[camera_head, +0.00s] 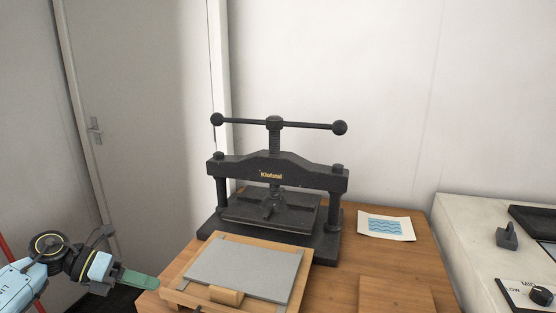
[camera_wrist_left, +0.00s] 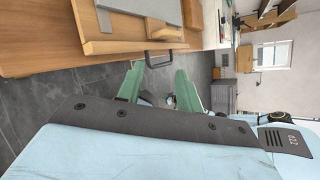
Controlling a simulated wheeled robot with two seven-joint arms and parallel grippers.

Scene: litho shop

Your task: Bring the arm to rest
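My left gripper (camera_head: 150,283) is at the lower left in the head view, beside the front left corner of the wooden table (camera_head: 398,257). In the left wrist view its two green fingers stand apart (camera_wrist_left: 160,74) with nothing held between them. A dark bar handle (camera_wrist_left: 164,57) shows beyond the fingertips; I cannot tell how far off it is. My right gripper is in neither view.
A black screw press (camera_head: 277,177) stands on the table. In front of it is a wooden board (camera_head: 240,239) with a grey slab (camera_head: 246,270). A wave print (camera_head: 386,226) lies at right, near a pale counter (camera_head: 458,222). A door (camera_head: 145,120) is at left.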

